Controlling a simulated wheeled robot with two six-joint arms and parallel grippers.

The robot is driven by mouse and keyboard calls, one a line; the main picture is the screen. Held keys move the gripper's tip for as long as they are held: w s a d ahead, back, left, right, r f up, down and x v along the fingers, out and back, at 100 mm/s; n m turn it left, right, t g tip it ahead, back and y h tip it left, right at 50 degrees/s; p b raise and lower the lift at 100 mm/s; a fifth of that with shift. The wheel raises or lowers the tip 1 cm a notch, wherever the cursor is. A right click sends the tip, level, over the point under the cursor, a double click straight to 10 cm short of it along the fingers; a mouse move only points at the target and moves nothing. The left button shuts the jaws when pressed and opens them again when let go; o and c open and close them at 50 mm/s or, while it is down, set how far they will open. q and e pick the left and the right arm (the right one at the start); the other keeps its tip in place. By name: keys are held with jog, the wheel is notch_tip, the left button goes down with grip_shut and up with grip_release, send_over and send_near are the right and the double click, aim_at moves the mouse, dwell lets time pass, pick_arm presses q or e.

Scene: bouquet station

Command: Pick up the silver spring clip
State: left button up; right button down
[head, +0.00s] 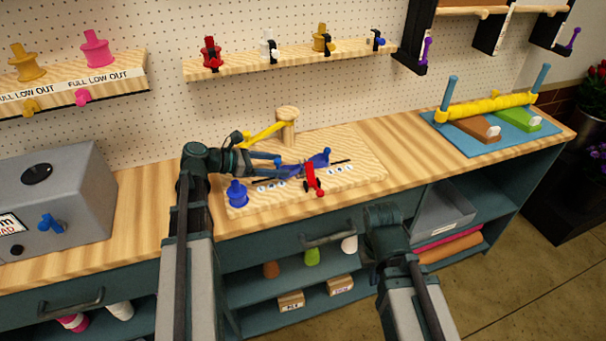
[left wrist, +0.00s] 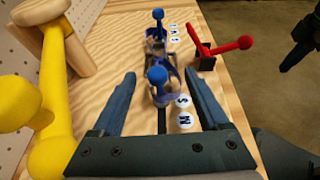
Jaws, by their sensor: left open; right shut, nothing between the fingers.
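I cannot make out a silver spring clip for certain. A pale grey-white piece with a black part (head: 268,45) sits on the middle wall shelf. My left gripper (head: 279,165) is open above the wooden board (head: 352,178). In the left wrist view, its open fingers (left wrist: 160,75) lie either side of a blue-knobbed piece (left wrist: 157,77) on a dark slot; whether they touch it is unclear. A second blue-knobbed piece (left wrist: 156,35) is further along the slot. My right gripper (head: 382,214) is low in front of the bench, shut and empty; its fingertips are hard to see.
A red lever (head: 313,179) stands by the slot and a blue spool (head: 237,193) at the board's left. A yellow arm (head: 262,134) on a wooden post (head: 287,127) is behind my left gripper. A grey box (head: 60,200) stands left.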

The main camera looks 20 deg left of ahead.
aim_at(300, 166)
pick_arm(q)
jog(key=shift+b+x, duration=1.2)
jog(key=shift+x, duration=1.95)
jog(key=shift+r, duration=0.1)
grip_shut()
